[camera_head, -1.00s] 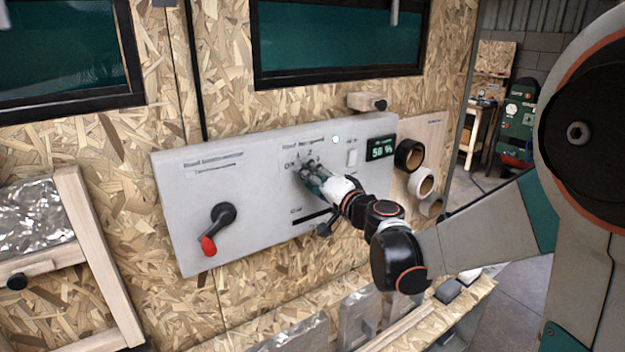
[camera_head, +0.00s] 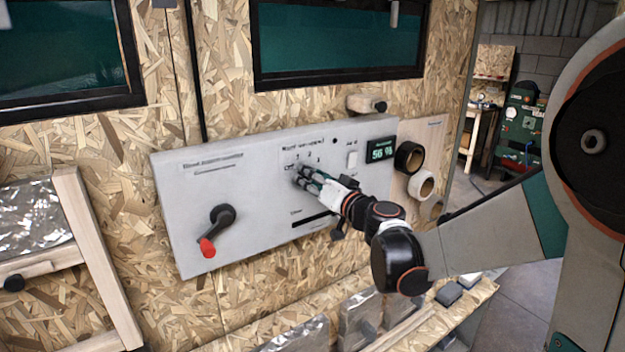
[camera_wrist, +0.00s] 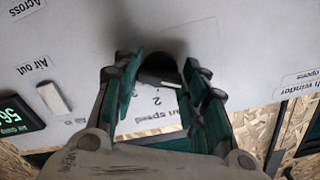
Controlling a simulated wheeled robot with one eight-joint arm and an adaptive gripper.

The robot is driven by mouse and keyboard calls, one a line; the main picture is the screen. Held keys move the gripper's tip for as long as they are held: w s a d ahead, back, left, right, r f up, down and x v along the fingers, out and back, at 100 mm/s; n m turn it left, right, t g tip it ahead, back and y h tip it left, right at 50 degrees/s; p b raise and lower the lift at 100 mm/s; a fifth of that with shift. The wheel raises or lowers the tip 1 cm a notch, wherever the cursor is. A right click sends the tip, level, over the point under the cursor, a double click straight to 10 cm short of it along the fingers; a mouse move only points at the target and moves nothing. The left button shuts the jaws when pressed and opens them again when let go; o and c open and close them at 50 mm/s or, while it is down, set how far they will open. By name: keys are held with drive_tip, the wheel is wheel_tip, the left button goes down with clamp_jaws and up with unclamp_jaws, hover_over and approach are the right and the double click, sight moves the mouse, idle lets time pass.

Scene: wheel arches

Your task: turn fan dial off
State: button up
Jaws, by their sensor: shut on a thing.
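The pale control panel (camera_head: 265,225) is fixed to the chipboard wall. My gripper (camera_head: 304,176) is at the fan dial, below the printed fan-speed marks. In the wrist view the black dial (camera_wrist: 160,72) sits between the two green-padded fingers of my gripper (camera_wrist: 159,78), which are shut on it. A small round indicator (camera_head: 335,141) above right of the dial is dark.
A black lever with a red tip (camera_head: 208,246) is left of the dial. A display reading 56 % (camera_head: 381,149) and a white switch (camera_head: 352,160) are to the right. Rolls of tape (camera_head: 408,157) hang beyond the panel. A cluttered ledge (camera_head: 420,322) runs below.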

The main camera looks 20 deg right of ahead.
drive_tip(key=o, duration=1.1)
drive_tip(key=shift+c, duration=0.2)
drive_tip(key=v, duration=1.2)
drive_tip(key=shift+s, duration=0.15)
